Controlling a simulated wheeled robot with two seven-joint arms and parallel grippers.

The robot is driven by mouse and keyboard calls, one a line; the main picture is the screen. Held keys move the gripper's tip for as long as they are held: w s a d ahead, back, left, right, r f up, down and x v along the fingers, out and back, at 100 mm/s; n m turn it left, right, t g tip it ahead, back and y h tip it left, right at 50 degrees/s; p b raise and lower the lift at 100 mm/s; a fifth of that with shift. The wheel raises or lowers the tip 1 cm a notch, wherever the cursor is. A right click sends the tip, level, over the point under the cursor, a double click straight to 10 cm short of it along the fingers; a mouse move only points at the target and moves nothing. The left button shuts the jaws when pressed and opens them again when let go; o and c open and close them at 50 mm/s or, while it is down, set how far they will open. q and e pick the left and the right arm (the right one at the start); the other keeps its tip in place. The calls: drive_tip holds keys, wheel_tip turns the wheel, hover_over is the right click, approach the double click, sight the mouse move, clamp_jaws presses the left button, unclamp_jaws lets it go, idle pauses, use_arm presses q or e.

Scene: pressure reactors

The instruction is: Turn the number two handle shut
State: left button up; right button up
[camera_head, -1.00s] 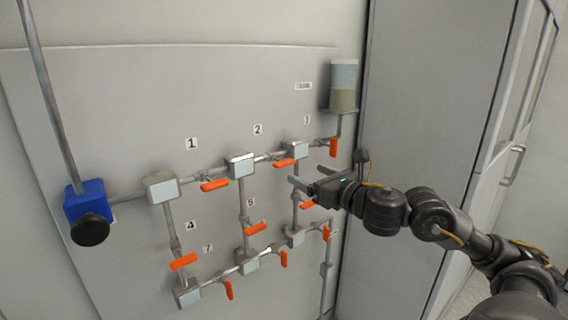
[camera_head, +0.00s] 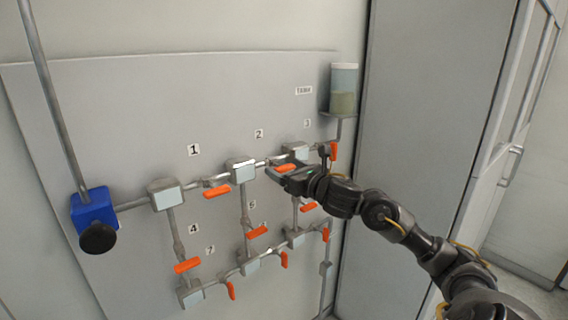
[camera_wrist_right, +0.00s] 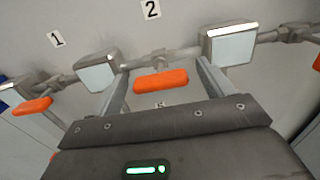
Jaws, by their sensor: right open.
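The number two handle (camera_wrist_right: 161,80) is an orange lever below the label "2" (camera_wrist_right: 151,9). It lies roughly along its pipe, between two grey blocks in the right wrist view. In the head view the handle (camera_head: 287,168) is partly covered by my right gripper (camera_head: 273,170). My right gripper is open. In the wrist view its fingers (camera_wrist_right: 163,88) stand on either side of the handle, one near each end, with visible gaps. Whether the fingertips reach the handle's depth I cannot tell. My left gripper is not in view.
The number one handle (camera_head: 217,191) is to the left on the same pipe run. Several other orange handles, such as the one by label 5 (camera_head: 257,232), sit close below. A blue valve body with a black knob (camera_head: 94,212) is far left, and a cylinder (camera_head: 343,90) is upper right.

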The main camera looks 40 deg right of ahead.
drive_tip(key=shift+w, duration=0.6)
drive_tip(key=c, duration=1)
